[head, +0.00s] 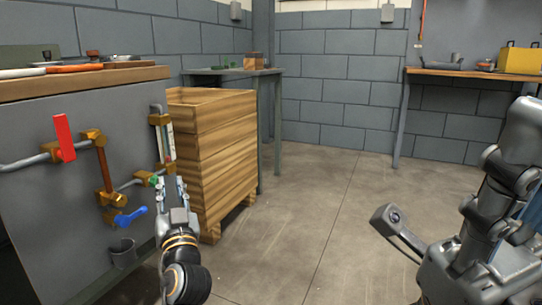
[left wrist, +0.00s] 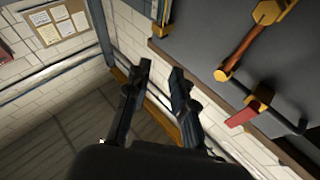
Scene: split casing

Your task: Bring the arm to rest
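My left gripper (head: 171,188) is in front of the grey panel (head: 85,235), at its right edge, beside a fitting with a green part (head: 148,178). In the head view its fingers overlap the pipework, and contact cannot be told. In the left wrist view the two dark fingers of the left gripper (left wrist: 160,70) stand apart with nothing between them. My right arm (head: 485,205) is folded at the right of the head view; I cannot make out its gripper.
The panel carries a red lever (head: 64,137), a blue lever (head: 130,216), brass fittings (head: 107,197) and a sight glass (head: 166,140). A wooden crate stack (head: 215,150) stands just beyond. A workbench (head: 470,76) is at the back right. The middle floor (head: 320,210) is clear.

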